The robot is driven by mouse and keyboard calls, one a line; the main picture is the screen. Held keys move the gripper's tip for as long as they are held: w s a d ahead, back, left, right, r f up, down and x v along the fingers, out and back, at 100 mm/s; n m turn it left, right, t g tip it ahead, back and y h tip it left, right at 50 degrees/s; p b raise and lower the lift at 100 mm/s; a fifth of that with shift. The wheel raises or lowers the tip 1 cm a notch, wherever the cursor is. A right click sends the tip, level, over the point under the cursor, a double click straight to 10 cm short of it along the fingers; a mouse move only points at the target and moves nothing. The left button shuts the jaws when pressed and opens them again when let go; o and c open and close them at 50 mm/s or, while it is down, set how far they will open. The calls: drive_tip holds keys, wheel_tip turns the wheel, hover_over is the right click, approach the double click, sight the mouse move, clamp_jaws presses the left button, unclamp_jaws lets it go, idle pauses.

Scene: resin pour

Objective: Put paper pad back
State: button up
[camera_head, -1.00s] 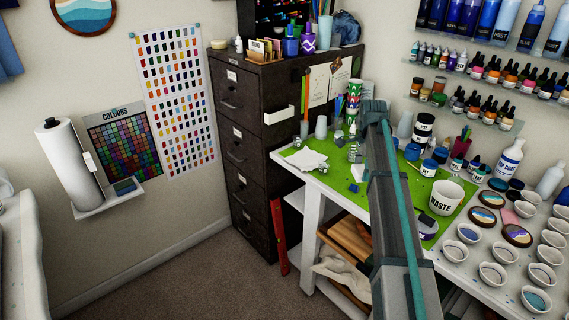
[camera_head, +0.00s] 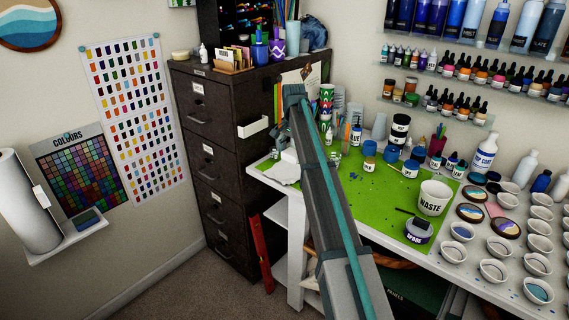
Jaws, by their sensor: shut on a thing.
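My arm (camera_head: 338,215) reaches up from the bottom edge across the front of the green mat. My gripper is not to be made out; the far end of the arm is hidden behind its own links. I cannot identify the paper pad with certainty. White crumpled paper (camera_head: 279,173) lies at the left end of the worktable. A small whitish block (camera_head: 290,155) shows just behind it, partly covered by my arm; I cannot tell what it is. An empty-looking white holder (camera_head: 252,128) is fixed to the side of the dark filing cabinet (camera_head: 205,150).
Small white cups (camera_head: 500,247) fill the table's right side. Bottle shelves (camera_head: 440,78) hang behind. A red level-like bar (camera_head: 261,250) leans by the cabinet. The mat's middle is mostly clear.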

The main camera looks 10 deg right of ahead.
sight(289, 149)
drive_tip(key=w, duration=0.2)
drive_tip(key=w+f+p, duration=0.1)
drive_tip(key=w, duration=0.1)
drive_tip(key=shift+w+a+f, duration=0.2)
drive_tip(key=shift+w, duration=0.05)
drive_tip(key=w+f, duration=0.1)
drive_tip(key=f, duration=0.1)
drive_tip(key=w+f+p, duration=0.1)
drive_tip(key=w+f, duration=0.2)
drive_tip(key=f, duration=0.1)
drive_tip(key=shift+w+a+p, duration=0.15)
drive_tip(key=shift+a+p, duration=0.2)
drive_tip(key=shift+p, duration=0.05)
drive_tip(key=shift+f+p, duration=0.35)
drive_tip(key=shift+f, duration=1.25)
drive_tip(key=shift+f, duration=0.25)
drive_tip(key=o, duration=1.1)
drive_tip(key=shift+r, duration=0.15)
wheel_tip(289, 149, up, 12)
drive_tip(key=b, duration=0.2)
drive_tip(key=shift+r+b, duration=0.1)
drive_tip(key=shift+b, duration=0.3)
